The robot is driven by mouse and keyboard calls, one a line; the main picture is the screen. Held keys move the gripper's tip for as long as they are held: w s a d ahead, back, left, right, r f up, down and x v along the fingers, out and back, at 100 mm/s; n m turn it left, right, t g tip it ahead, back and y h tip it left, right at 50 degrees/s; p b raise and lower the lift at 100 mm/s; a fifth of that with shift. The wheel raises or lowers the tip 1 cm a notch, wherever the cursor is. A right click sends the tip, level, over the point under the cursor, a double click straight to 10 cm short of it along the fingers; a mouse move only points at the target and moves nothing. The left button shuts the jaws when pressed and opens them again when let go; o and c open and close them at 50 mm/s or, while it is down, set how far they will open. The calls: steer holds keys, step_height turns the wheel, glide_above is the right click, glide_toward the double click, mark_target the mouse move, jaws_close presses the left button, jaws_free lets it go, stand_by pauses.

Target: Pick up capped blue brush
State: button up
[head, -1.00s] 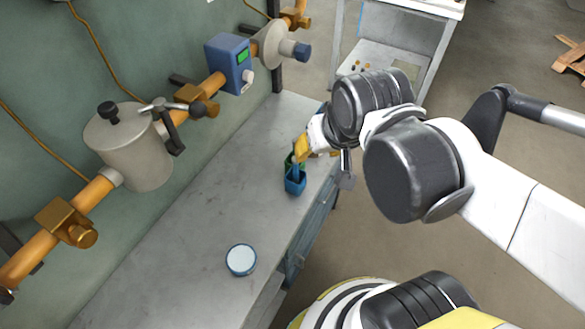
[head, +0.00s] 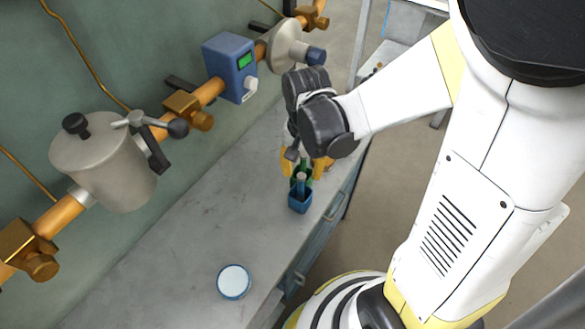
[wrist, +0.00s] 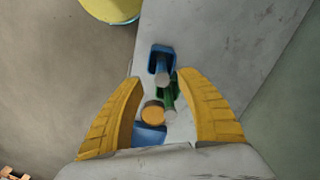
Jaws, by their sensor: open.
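A blue brush (head: 301,181) stands upright in a small square blue holder (head: 299,203) on the bench. In the wrist view the blue brush (wrist: 162,76) shows its pale grey round end; I cannot make out its cap. In the wrist view the fingers spread either side of the green item, and the blue brush lies near the line between the fingertips. Nothing is held.
An orange round top (wrist: 152,113) and another blue piece (wrist: 150,133) sit near the green item, between the fingers. A round white-topped blue container (head: 234,281) stands nearer on the bench. Pipework with a blue meter (head: 230,68) runs along the wall. The bench (head: 200,210) between is clear.

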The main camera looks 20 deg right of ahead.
mark_target(301, 175)
steer(key=f+b, duration=0.2)
steer(key=f, duration=0.1)
steer(key=f+b, duration=0.1)
steer(key=f, duration=0.1)
steer(key=shift+w+f, duration=0.25)
steer(key=shift+r, duration=0.1)
jaws_close()
